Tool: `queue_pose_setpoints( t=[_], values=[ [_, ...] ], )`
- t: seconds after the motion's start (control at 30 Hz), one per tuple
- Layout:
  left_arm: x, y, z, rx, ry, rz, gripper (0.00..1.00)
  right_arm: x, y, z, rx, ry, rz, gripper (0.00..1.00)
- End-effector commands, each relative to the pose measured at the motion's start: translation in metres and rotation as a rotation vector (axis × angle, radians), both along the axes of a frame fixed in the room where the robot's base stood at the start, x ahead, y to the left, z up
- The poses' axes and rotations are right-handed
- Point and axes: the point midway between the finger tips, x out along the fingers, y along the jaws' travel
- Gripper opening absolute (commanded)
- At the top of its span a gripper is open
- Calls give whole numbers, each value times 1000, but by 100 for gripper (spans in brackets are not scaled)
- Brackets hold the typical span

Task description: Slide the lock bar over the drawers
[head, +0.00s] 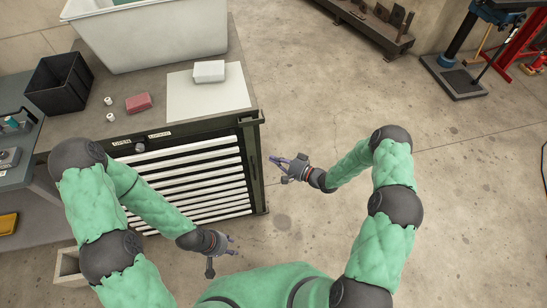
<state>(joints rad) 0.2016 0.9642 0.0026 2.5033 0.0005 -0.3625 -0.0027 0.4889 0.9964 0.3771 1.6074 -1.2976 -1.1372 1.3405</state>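The drawer cabinet (62,133) stands left of centre in the head view, with a stack of white-fronted drawers (195,167) facing me. A dark upright bar (257,165) runs down the right edge of its front, beside the drawer ends; it appears to be the lock bar. A small round knob (140,147) sits on the top front strip, between the OPEN label (122,142) and the LOCKED label (159,134). My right gripper (272,162) is open and empty, just right of the bar, with no clear contact. My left gripper (233,246) is open and empty, low before the drawers.
On the cabinet top are a white bin (150,42), a black crate (60,88), a white pad (205,98), a white block (209,71), a red block (138,102) and two small white cylinders. Open floor (350,90) lies to the right.

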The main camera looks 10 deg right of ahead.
Motion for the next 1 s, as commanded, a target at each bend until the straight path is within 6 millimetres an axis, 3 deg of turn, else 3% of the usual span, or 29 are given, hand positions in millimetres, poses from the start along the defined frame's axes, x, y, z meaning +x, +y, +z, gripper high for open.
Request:
queue_pose_setpoints(
  t=[0.5, 1.0],
  values=[
    [0, 0, 16, 0, -1, 1, 40, -51, -54, 12, 1, -1, 0, 0],
    [0, 0, 16, 0, 0, 1, 40, -57, -59, 12, 0, -1, 1, 0]
  ],
)
